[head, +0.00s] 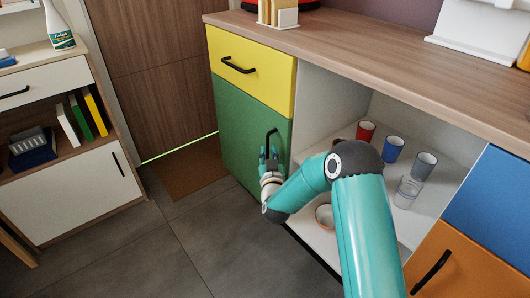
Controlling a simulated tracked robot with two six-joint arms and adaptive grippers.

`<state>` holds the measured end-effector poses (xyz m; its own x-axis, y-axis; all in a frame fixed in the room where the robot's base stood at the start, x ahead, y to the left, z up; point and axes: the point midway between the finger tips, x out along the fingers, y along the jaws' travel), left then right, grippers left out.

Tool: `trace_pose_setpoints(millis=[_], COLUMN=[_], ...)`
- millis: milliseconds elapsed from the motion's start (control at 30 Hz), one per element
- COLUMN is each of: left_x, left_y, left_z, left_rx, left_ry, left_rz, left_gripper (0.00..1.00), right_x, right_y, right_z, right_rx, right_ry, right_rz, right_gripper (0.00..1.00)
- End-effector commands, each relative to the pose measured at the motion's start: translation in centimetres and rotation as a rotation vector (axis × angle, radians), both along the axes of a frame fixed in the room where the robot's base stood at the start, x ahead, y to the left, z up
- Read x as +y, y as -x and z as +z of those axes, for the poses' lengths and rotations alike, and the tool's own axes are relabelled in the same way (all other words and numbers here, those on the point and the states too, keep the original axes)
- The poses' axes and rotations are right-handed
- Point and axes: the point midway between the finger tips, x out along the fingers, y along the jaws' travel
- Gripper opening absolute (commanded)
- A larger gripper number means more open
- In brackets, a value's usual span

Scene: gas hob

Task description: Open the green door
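The green door (240,135) is the front below the yellow drawer, and it sits flush in the cabinet. Its black upright handle (268,138) is near the door's right edge. My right gripper (269,156) is at the lower part of this handle, in front of the door. Its fingers stand apart, one to each side of the handle; whether they touch it is too small to tell. The handle's lower end is partly hidden by the gripper. My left gripper is not in the head view.
Right of the door is an open compartment with a red cup (365,131), several other cups and a bowl (325,216). The yellow drawer (252,72) is shut under the wooden worktop (370,50). The grey floor (150,240) before the door is clear. A white cabinet (75,195) stands left.

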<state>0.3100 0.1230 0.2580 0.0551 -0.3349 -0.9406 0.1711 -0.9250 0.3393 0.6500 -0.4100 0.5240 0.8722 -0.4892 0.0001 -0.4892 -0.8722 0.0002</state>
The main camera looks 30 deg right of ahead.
Motion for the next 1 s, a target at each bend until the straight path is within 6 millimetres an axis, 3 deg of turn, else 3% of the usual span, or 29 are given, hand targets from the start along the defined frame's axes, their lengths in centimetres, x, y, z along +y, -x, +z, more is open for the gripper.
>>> trace_pose_setpoints(millis=[200,567,733,1000], left_x=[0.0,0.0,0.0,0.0], left_y=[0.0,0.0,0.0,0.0], left_z=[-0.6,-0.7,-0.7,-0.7], left_rx=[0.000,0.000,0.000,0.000], left_ry=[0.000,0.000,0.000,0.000], left_rz=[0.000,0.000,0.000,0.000], left_gripper=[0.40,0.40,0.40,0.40], right_x=[-1.1,-1.3,-1.3,-1.3], right_y=[-2.1,-2.6,-2.6,-2.5], right_z=[-0.1,0.0,0.0,-0.1], right_rx=[0.000,0.001,0.001,0.001], right_ry=[-0.001,0.000,0.000,0.000], right_rz=[0.000,0.001,0.001,0.001], right_gripper=[0.22,0.22,0.00,0.00])
